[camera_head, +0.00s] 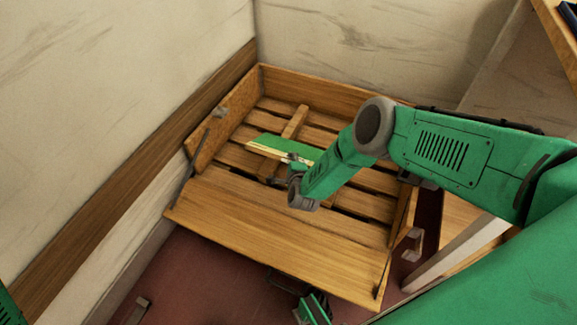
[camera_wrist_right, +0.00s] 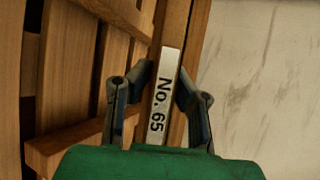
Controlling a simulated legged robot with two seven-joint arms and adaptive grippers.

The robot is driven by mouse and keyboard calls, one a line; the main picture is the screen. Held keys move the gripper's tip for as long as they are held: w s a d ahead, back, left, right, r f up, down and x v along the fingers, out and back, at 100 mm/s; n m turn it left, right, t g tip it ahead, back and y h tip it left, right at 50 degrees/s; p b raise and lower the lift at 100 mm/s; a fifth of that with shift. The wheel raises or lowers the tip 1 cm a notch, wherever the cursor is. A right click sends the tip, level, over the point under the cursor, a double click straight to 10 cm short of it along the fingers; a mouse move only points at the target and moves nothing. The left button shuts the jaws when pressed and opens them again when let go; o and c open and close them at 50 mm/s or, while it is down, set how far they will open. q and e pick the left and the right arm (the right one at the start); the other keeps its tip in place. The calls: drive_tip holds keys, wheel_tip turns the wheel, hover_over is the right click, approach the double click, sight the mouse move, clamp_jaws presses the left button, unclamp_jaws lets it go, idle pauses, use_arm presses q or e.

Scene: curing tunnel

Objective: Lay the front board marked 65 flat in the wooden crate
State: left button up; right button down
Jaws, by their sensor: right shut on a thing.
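The wooden crate (camera_head: 275,218) stands open in the corner, with a slatted floor. The front board marked 65 (camera_head: 284,147) shows as a green face with a pale edge, over the crate's slats. I cannot tell whether it touches them. My right gripper (camera_head: 287,166) is inside the crate outline, partly hidden by its own wrist. In the right wrist view, my right gripper (camera_wrist_right: 164,76) has its fingers on either side of the board's narrow edge, whose white label (camera_wrist_right: 160,101) reads "No. 65". The gripper is shut on the board.
Pale walls with a wooden rail (camera_head: 130,173) close in the crate's left and back. Crate walls rise around the slats, and a wooden crosspiece (camera_head: 296,122) lies over them. The red floor (camera_head: 205,285) is in front. A pale post (camera_head: 455,252) stands at right.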

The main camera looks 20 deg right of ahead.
sight(299, 151)
drive_tip(key=shift+w+d+f+b, duration=0.35)
drive_tip(key=shift+w+d+b, duration=0.35)
drive_tip(key=shift+w+d, duration=0.1)
drive_tip(key=shift+w+d+f+b, duration=0.4)
drive_tip(key=shift+w+d+b, duration=0.25)
drive_tip(key=shift+d+b, duration=0.15)
drive_tip(key=shift+w+d+f+b, duration=0.35)
drive_tip(key=shift+w+d+b, duration=0.3)
drive_tip(key=shift+w+d, duration=0.15)
drive_tip(key=shift+w+d+f, duration=0.2)
drive_tip(key=shift+d+f, duration=0.05)
drive_tip(key=shift+f, duration=0.3)
drive_tip(key=shift+w+d+f, duration=0.2)
drive_tip(key=shift+d+f, duration=0.05)
drive_tip(key=shift+f, duration=0.3)
drive_tip(key=shift+w+d+f, duration=0.2)
drive_tip(key=shift+d+f, duration=0.05)
drive_tip(key=shift+f, duration=0.3)
drive_tip(key=shift+f, duration=0.3)
drive_tip(key=c, duration=1.4)
unclamp_jaws()
drive_tip(key=shift+o, duration=0.2)
drive_tip(key=shift+s, duration=0.1)
drive_tip(key=v, duration=1.1)
drive_tip(key=shift+s, duration=0.35)
drive_tip(key=shift+a+r, duration=0.1)
drive_tip(key=shift+a, duration=0.05)
